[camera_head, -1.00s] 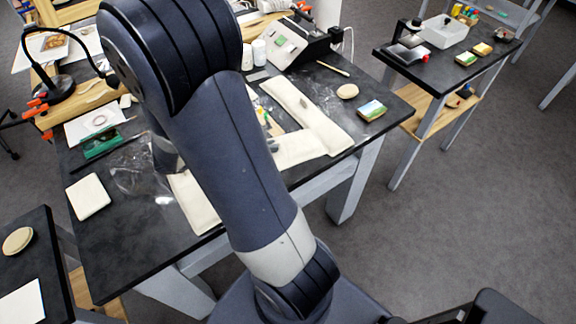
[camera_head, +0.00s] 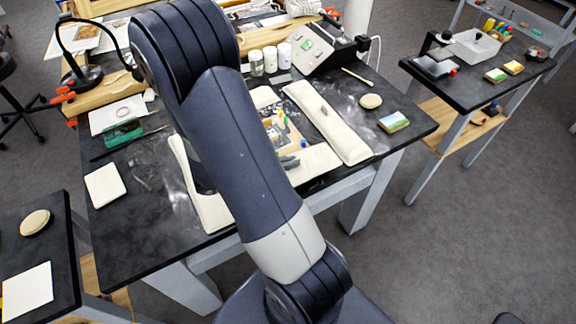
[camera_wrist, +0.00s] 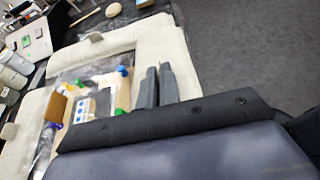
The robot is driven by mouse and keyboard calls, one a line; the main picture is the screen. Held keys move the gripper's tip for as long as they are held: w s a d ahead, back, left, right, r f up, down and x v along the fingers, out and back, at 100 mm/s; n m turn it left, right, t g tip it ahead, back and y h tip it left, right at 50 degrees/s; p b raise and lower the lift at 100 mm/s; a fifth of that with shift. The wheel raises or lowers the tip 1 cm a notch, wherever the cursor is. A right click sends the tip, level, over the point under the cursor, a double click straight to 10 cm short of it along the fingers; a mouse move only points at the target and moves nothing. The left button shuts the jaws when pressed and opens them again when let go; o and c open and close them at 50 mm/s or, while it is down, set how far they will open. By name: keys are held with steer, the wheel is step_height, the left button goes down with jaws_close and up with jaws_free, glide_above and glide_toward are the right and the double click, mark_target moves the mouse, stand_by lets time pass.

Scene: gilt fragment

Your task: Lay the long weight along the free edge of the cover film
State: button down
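Several long cream pad-like weights lie around a work piece on the dark table. The right one (camera_head: 327,122) has a small grey grip, which also shows in the wrist view (camera_wrist: 95,37). Another weight (camera_head: 205,205) lies at the left, partly behind my arm. I cannot tell which is the task's long weight. Clear cover film (camera_wrist: 75,75) with glare lies over the piece, which bears small coloured parts. My gripper (camera_wrist: 158,82) shows two dark fingers close together, with a narrow gap, over the front weight (camera_wrist: 187,83). I see nothing held; contact is unclear.
White and green jars (camera_head: 270,60) and a grey device (camera_head: 310,45) stand at the back. A cream block (camera_head: 105,185), a green case (camera_head: 123,132) and a small picture block (camera_head: 394,122) lie on the table. A side table (camera_head: 480,60) stands at the right, with open floor between.

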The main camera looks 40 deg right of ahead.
steer(key=shift+f, duration=0.8)
steer(key=shift+f+b, duration=0.65)
steer(key=c, duration=1.6)
jaws_free()
steer(key=shift+c, duration=0.2)
steer(key=shift+r+p, duration=0.45)
steer(key=shift+p, duration=0.05)
steer(key=v, duration=1.2)
steer(key=shift+b, duration=0.3)
